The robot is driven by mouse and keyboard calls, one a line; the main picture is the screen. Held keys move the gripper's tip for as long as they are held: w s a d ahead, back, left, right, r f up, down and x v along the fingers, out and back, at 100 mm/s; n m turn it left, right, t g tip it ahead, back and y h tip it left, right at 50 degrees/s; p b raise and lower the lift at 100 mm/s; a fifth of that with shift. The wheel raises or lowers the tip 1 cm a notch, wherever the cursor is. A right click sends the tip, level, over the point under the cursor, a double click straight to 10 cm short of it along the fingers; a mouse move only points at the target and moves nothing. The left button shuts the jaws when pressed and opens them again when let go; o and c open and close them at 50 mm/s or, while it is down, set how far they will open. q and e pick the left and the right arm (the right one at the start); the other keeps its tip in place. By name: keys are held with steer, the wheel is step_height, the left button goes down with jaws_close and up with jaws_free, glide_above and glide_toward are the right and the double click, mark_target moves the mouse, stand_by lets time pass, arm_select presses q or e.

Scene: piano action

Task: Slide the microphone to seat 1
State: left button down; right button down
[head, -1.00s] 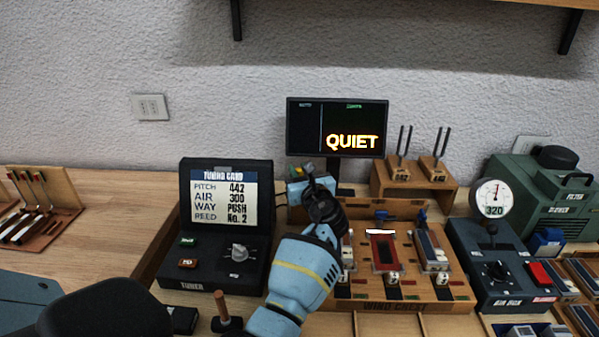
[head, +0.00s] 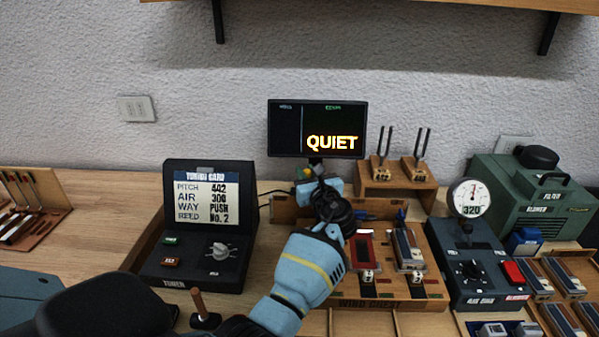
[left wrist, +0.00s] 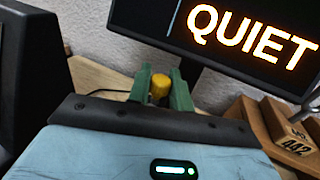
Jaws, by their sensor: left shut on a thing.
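My left gripper (head: 306,174) is shut on a small yellow piece, behind the wind chest (head: 390,304) and below the screen. In the left wrist view its green fingers (left wrist: 160,90) close on both sides of the yellow piece (left wrist: 159,86). It appears to be the microphone's grip; the rest of the microphone is hidden. Reed seats 2 (head: 368,279) and 3 (head: 416,279) show on the chest. Seat 1, at the chest's left, is covered by my left arm. My right gripper is out of view.
The screen (head: 316,130) reads QUIET, close above my left gripper. The tuner (head: 205,225) stands left and the tuning-fork block (head: 395,185) right. The air box (head: 483,270) is right of the chest. A thin dark cable lies behind the tuner.

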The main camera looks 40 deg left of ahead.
arm_select(q)
steer(key=w+d, duration=0.2)
steer(key=d, duration=0.1)
steer(key=shift+d+f, duration=0.1)
steer(key=shift+s, duration=0.1)
steer(key=c, duration=1.3)
jaws_free()
steer(key=v, duration=0.7)
steer(key=shift+s+d, duration=0.2)
steer(key=shift+s, duration=0.05)
